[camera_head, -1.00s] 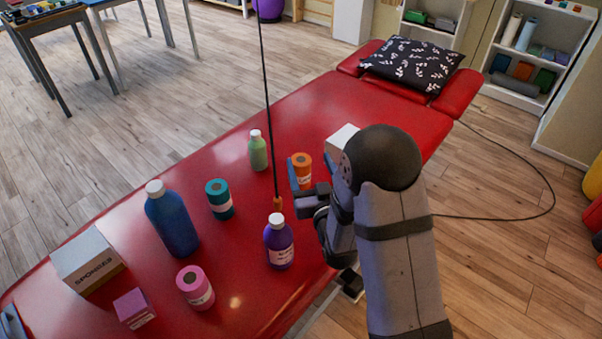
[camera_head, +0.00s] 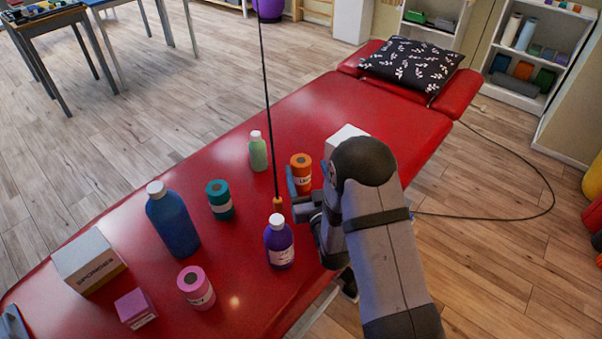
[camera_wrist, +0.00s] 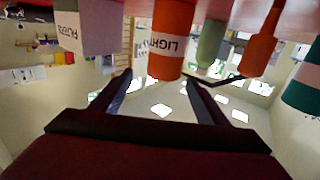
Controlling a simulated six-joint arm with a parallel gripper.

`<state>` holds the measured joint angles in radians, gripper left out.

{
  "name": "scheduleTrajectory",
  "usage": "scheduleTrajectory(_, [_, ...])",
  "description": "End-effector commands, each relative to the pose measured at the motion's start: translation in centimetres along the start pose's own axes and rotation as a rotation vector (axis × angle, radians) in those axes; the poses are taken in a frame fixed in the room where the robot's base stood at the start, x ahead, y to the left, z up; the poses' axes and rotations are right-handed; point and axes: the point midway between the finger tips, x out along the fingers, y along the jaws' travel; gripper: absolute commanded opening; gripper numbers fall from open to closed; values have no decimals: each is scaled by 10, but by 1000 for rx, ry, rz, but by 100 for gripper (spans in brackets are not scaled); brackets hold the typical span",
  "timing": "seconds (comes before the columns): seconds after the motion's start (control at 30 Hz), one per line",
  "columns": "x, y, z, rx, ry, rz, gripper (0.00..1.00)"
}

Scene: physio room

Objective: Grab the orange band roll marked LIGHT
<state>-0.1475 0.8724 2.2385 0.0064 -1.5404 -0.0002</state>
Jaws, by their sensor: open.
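The orange band roll (camera_head: 301,168) stands upright on the red treatment table, between the green bottle and a white box. In the wrist view, which is upside down, the orange roll (camera_wrist: 172,42) shows the word LIGHT and stands ahead of my fingertips, near the middle between them. My gripper (camera_head: 296,196) is low over the table, on the near side of the roll. In the wrist view my gripper (camera_wrist: 158,80) has its two fingers spread with nothing between them. My arm hides part of the table to the right.
A white box (camera_head: 346,138) stands right of the roll, a green bottle (camera_head: 258,153) left. A teal roll (camera_head: 219,201), blue bottle (camera_head: 173,222) and pink roll (camera_head: 195,288) stand further left.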

Motion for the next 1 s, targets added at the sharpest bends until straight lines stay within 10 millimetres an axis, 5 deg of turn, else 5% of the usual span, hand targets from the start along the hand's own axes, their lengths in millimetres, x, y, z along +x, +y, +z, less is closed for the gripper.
scheduleTrajectory(0.5, [48, -6, -1, -1, 1, 0, 68])
scheduleTrajectory(0.83, [51, -6, 0, -1, -1, 0, 68])
scheduleTrajectory(1.0, [51, -6, 0, -1, 0, 0, 28])
